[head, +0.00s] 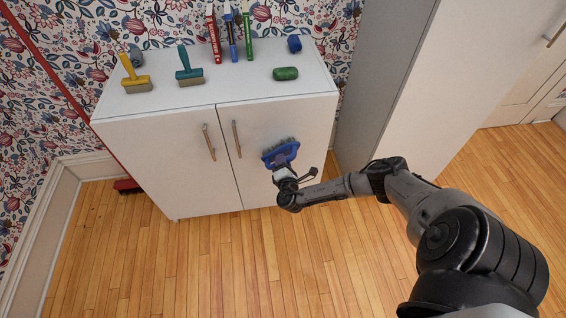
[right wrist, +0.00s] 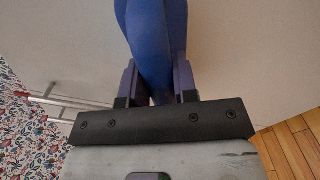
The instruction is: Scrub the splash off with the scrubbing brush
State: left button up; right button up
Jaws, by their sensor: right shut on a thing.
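The scrubbing brush (head: 280,153) is blue with dark grey bristles, in front of the cabinet's right door (head: 303,125). My right gripper (head: 285,177) is shut on its handle. In the right wrist view, the blue handle (right wrist: 155,45) runs up between the two fingers (right wrist: 157,90), and its far end is cut off. I cannot tell whether the bristles touch the door. I see no splash on the visible part of the door; the brush and arm cover some of it. My left gripper is out of view.
Two metal handles (head: 209,142) (head: 237,139) stick out left of the brush. Yellow (head: 136,80) and teal (head: 189,70) tools, a green object (head: 285,73) and upright items stand on the cabinet top (head: 240,85). A tall white cabinet (head: 440,80) stands right. The floor (head: 215,265) in front is clear.

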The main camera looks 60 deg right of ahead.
aim_at(293, 159)
jog(key=shift+s+d+r+p, duration=0.1)
jog(key=shift+s+d+p, duration=0.2)
jog(key=shift+s+d, duration=0.3)
jog(key=shift+s+d+p, duration=0.3)
jog(key=shift+s+d, duration=0.4)
jog(key=shift+s, duration=0.2)
jog(key=s+d, duration=0.1)
jog(key=s+d+p, duration=0.1)
jog(key=shift+s+d, duration=0.1)
jog(key=shift+s, duration=0.2)
jog(key=shift+w, duration=0.15)
jog(key=shift+w+a, duration=1.2)
jog(key=shift+w, duration=0.15)
jog(key=shift+a, duration=0.1)
